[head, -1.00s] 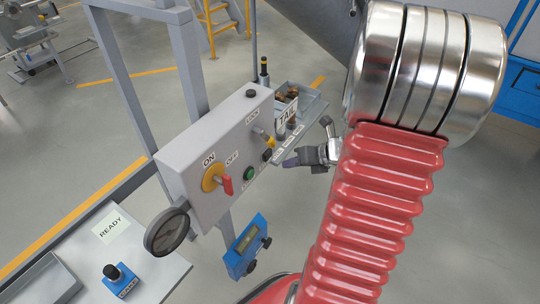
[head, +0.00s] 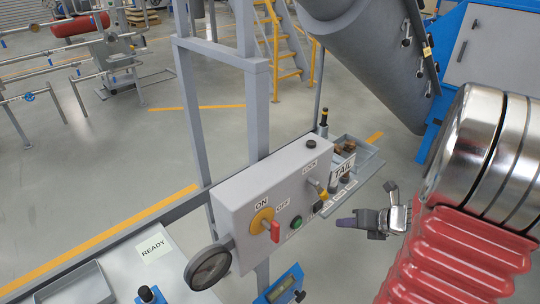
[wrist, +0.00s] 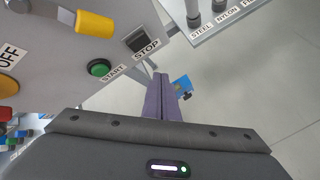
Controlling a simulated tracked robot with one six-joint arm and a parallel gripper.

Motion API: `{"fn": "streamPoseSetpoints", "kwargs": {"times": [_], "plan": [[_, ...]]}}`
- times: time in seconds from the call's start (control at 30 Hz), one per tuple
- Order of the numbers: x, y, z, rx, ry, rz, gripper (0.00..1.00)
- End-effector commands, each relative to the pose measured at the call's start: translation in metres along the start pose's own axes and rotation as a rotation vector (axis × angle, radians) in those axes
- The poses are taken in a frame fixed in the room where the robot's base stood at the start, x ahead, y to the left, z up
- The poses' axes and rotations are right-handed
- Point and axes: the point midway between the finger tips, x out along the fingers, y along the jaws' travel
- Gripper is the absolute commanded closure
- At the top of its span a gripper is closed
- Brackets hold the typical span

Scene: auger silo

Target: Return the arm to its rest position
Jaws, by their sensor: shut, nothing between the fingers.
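My gripper (head: 347,222) is in front of the control box, to the right of its lower edge, in the head view. Its purple fingers point left and are shut with nothing between them; the closed fingers (wrist: 160,98) also show in the wrist view. The grey control box (head: 240,205) carries a yellow and red ON/OFF switch (head: 265,222), a green START button (head: 296,222) and a LOCK lever (head: 316,187). In the wrist view the green button (wrist: 99,68) and a dark STOP button (wrist: 138,40) lie beyond the fingers, apart from them.
A TAIL tray (head: 368,170) sits right of the box. A blue device (head: 285,287) hangs below. A READY shelf (head: 180,268) is lower left. A large grey tube (head: 375,65) slants above.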

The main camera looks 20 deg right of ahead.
Motion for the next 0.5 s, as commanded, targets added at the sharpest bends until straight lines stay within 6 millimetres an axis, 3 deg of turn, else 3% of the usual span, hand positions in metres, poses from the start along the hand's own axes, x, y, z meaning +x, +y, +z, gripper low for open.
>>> {"fn": "streamPoseSetpoints", "kwargs": {"times": [0.27,0.37,0.5], "plan": [[0.0,0.0,0.0,-0.05,0.0,0.001,1.0],[0.0,0.002,-0.003,-0.147,0.012,0.008,1.0],[0.0,0.007,-0.023,-0.386,0.075,0.042,1.0]]}}
